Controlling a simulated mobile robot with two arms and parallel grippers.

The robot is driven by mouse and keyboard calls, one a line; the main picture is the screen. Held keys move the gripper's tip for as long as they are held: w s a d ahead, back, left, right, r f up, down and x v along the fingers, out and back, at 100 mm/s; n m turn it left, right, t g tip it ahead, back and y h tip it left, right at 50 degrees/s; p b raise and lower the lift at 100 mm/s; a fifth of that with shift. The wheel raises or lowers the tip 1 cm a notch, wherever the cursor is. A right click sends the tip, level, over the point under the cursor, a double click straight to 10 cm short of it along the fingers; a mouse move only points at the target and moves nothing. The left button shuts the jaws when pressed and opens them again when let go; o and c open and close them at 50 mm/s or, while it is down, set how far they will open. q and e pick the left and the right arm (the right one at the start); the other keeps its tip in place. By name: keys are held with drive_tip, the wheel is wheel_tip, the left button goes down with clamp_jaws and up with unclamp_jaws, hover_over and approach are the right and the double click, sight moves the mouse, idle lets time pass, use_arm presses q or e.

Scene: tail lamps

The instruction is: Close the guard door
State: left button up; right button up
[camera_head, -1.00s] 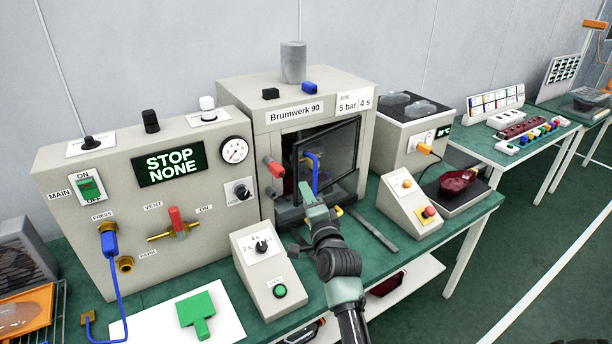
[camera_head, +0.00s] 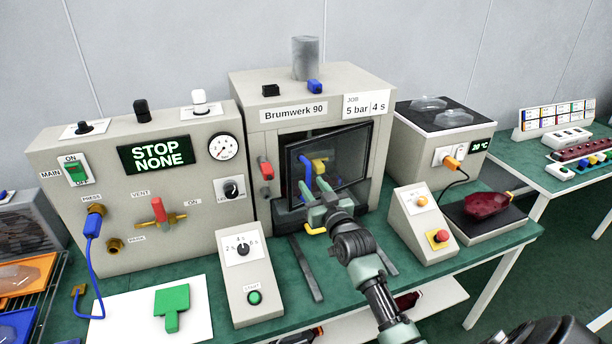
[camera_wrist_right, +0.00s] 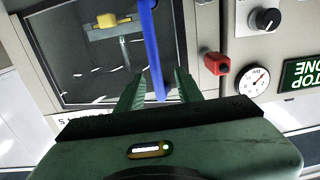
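The guard door (camera_head: 345,162) is a dark-framed see-through panel on the front of the Brumwerk 90 press (camera_head: 255,100). It seems to stand slightly ajar, its left edge out from the opening. Its upright blue handle bar (camera_head: 306,178) is near that left edge. My right gripper (camera_head: 317,193) is in front of the door at the handle. In the right wrist view the blue bar (camera_wrist_right: 155,45) runs between the two green fingers (camera_wrist_right: 158,88), which are apart with space beside the bar. Whether a finger touches it is unclear. My left gripper is not in view.
A red knob (camera_head: 265,168) sticks out left of the door. A grey flat bar (camera_head: 306,268) lies on the green table before the press. The timer box (camera_head: 250,275) and the button box (camera_head: 423,222) flank the arm. A yellow part (camera_head: 319,165) shows at the door.

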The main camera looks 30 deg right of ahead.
sight(310, 179)
drive_tip(key=x, duration=0.4)
drive_tip(key=shift+s+d+p, duration=0.1)
drive_tip(key=shift+d+p, duration=0.2)
drive_tip(key=shift+p, duration=0.05)
drive_tip(key=shift+d+f, duration=0.1)
drive_tip(key=shift+w, duration=0.4)
clamp_jaws()
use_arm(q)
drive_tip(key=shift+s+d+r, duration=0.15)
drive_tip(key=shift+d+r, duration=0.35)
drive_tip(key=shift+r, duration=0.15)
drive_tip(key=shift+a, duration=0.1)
